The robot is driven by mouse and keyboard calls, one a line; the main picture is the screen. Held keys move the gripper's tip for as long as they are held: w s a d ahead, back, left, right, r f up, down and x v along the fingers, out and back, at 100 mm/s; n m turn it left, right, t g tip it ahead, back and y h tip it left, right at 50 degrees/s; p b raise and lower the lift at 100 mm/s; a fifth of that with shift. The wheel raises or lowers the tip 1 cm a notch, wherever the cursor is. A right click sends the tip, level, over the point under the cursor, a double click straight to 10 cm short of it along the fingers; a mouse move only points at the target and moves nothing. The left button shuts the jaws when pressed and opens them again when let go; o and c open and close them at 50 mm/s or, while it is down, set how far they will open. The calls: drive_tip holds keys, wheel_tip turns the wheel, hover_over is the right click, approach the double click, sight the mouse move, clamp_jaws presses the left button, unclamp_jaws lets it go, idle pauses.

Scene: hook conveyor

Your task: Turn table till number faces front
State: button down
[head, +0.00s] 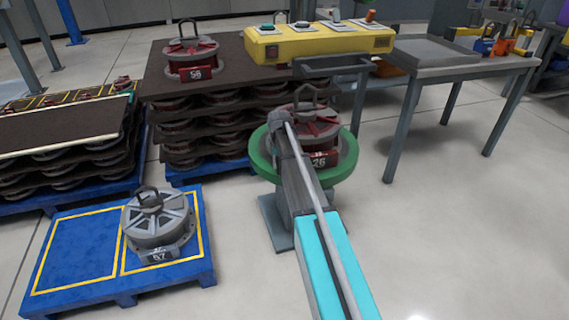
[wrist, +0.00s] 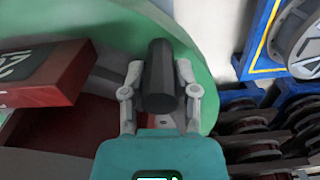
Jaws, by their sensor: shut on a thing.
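A round green table (head: 347,160) on a grey stand carries a red wheel-like part (head: 315,118) with a dark loop handle on top. Its red number block (head: 326,159) shows a white "26" toward the head camera, partly covered by my arm. In the wrist view the number block (wrist: 45,80) is at the left, over the green table (wrist: 130,20). My gripper (wrist: 160,80) is shut on a dark upright cylindrical peg (wrist: 160,62) at the table's edge, a finger on each side. In the head view my arm hides the grip.
A grey part marked "57" (head: 158,220) sits on a blue pallet (head: 75,240) at the left. Stacked red parts (head: 205,120) stand behind the table. A yellow button box (head: 320,45) and grey workbench (head: 435,52) are behind right. Floor is clear at the right front.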

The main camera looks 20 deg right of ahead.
drive_tip(key=shift+w+a, duration=0.2)
drive_tip(key=shift+w, duration=0.15)
drive_tip(key=shift+c, duration=1.9)
unclamp_jaws()
drive_tip(key=shift+s, duration=0.1)
drive_tip(key=shift+s+d, duration=0.1)
drive_tip(key=shift+s, duration=0.05)
